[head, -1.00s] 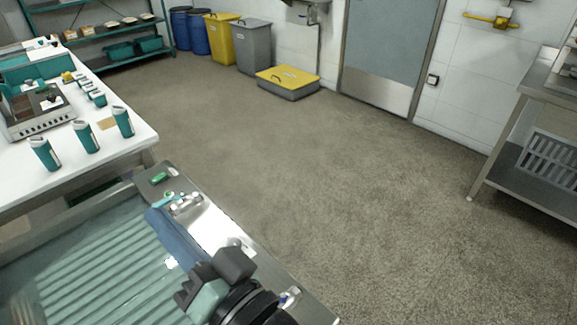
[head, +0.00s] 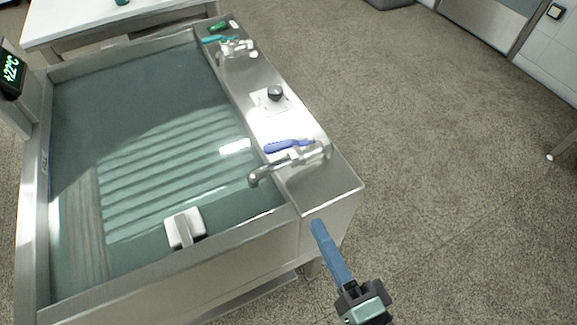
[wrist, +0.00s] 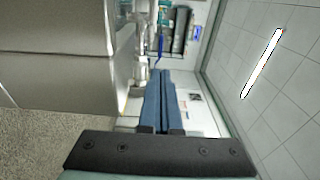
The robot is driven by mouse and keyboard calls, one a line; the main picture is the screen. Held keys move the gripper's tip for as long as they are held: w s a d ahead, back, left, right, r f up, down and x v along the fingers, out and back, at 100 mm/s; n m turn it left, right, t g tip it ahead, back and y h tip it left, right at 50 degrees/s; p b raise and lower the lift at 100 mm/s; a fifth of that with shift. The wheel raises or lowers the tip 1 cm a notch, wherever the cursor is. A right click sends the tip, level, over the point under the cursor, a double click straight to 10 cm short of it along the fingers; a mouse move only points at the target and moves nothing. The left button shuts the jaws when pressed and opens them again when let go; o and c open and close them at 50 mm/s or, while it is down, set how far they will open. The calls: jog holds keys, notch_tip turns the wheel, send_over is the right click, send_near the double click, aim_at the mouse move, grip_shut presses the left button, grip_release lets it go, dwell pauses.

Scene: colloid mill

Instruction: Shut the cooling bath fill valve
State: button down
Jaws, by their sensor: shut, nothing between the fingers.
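The cooling bath (head: 150,275) is a steel tank of water with a steel ledge along its right side. On the near end of the ledge is a tap (head: 310,158) with a long blue lever (head: 288,145), whose spout reaches over the water. A second tap (head: 238,48) with a teal lever (head: 218,39) is at the far end. I cannot read which one is the fill valve. My gripper (head: 318,224) is shut and empty beside the near ledge corner, apart from the blue lever. In the wrist view, the blue fingers (wrist: 170,73) lie together and a blue lever (wrist: 160,45) shows beyond.
A dark knob (head: 275,92) on a pale plate and a green object (head: 218,26) are on the ledge between and beyond the taps. A white block (head: 185,228) is in the bath. A white table (head: 75,20) stands behind. The floor to the right is clear.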

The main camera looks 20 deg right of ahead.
aim_at(279, 151)
jog(key=shift+w, duration=0.1)
jog(key=w+p, duration=0.1)
jog(key=w, duration=0.3)
jog(key=w+p, duration=0.1)
jog(key=w, duration=0.9)
jog(key=shift+d+p, duration=0.25)
jog(key=shift+p, duration=0.15)
jog(key=shift+w+h, duration=0.1)
jog(key=shift+h, duration=0.2)
